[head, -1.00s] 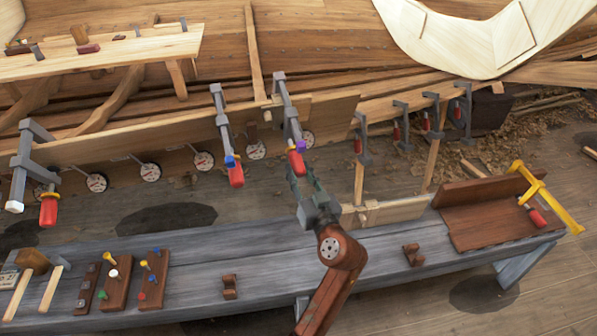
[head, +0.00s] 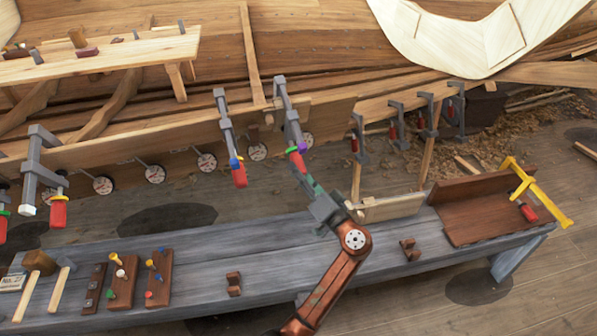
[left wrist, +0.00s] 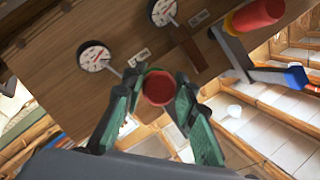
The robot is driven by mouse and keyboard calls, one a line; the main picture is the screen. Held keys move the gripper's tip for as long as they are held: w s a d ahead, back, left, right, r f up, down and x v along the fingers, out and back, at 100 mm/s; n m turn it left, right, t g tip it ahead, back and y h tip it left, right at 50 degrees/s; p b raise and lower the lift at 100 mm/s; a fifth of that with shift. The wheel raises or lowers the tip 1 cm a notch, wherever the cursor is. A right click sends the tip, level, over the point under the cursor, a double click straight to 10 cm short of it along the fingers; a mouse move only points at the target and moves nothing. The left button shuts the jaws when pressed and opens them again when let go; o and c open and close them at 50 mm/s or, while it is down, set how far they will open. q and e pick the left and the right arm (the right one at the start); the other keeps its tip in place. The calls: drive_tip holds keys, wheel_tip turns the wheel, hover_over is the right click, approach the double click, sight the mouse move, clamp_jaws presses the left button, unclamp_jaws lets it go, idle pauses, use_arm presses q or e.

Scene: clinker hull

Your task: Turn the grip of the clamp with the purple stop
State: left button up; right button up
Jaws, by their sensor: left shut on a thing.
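The clamp with the purple stop (head: 292,149) hangs on the hull's plank edge, in the middle of the head view. Its red grip (head: 302,160) points down toward the bench. My left gripper (head: 311,182) comes up from below and is shut on this grip. In the left wrist view the green fingers (left wrist: 157,98) stand on both sides of the round red grip end (left wrist: 158,88). The purple stop is not visible in that view. My right gripper is in neither view.
A clamp with a blue stop (head: 234,162) hangs just to the left; its red grip (left wrist: 255,15) shows in the wrist view. Round dials (head: 207,162) line the plank. Below stands a grey bench (head: 200,262) with peg boards and a yellow clamp (head: 540,192).

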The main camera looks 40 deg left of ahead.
use_arm(q)
drive_tip(key=shift+d+m, duration=0.1)
drive_tip(key=shift+m, duration=0.2)
drive_tip(key=o, duration=1.2)
drive_tip(key=shift+c, duration=0.2)
drive_tip(key=v, duration=1.2)
drive_tip(key=shift+w+f, duration=0.1)
drive_tip(key=shift+f, duration=0.05)
